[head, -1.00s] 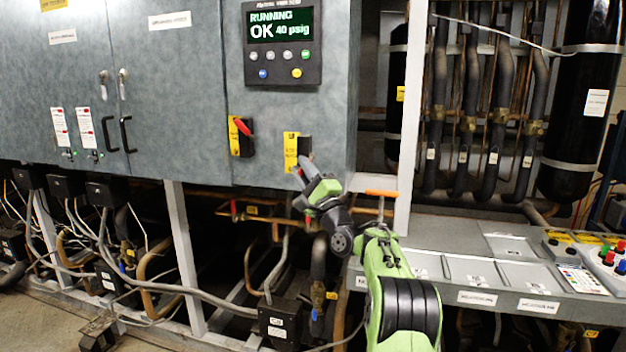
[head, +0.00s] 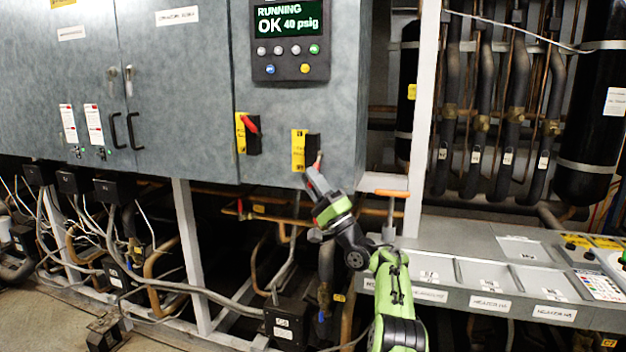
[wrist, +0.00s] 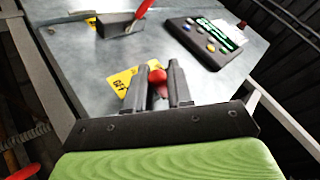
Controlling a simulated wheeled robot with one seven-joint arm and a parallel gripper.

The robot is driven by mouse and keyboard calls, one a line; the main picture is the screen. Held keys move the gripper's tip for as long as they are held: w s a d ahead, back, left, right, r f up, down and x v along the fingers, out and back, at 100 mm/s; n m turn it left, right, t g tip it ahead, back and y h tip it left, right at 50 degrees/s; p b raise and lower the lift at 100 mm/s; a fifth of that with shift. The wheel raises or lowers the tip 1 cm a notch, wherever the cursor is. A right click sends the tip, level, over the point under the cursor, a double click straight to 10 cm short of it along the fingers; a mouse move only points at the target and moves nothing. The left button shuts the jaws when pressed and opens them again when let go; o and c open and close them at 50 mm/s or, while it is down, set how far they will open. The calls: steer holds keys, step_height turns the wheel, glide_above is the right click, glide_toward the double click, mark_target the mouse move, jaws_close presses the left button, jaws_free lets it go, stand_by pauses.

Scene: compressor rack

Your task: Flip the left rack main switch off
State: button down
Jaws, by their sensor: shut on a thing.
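Two rotary switches with yellow plates sit low on the grey cabinet's front. The left-hand switch (head: 253,134) has a red handle slanting up and left; it also shows in the wrist view (wrist: 120,26). The right-hand switch (head: 312,148) has a black body beside its yellow plate; in the wrist view its yellow plate (wrist: 121,82) shows behind the fingers. My gripper (head: 318,166) is at this right-hand switch, coming from below. In the wrist view, my gripper (wrist: 160,84) is shut on the switch's red handle (wrist: 157,76), whose round end shows between the fingers. The fingers hide most of the handle.
A control panel (head: 290,38) above the switches reads RUNNING OK 40 psig. A white frame post (head: 423,110) stands to the right of the cabinet, with pipes behind it. A grey bench (head: 470,270) lies at the lower right. Pipes and cables fill the space below the cabinet.

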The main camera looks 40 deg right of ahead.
stand_by(0.4)
steer(key=c, duration=1.1)
jaws_free()
steer(key=b+v, duration=0.7)
steer(key=v, duration=0.8)
steer(key=shift+s+f+b, duration=0.25)
steer(key=shift+b, duration=0.15)
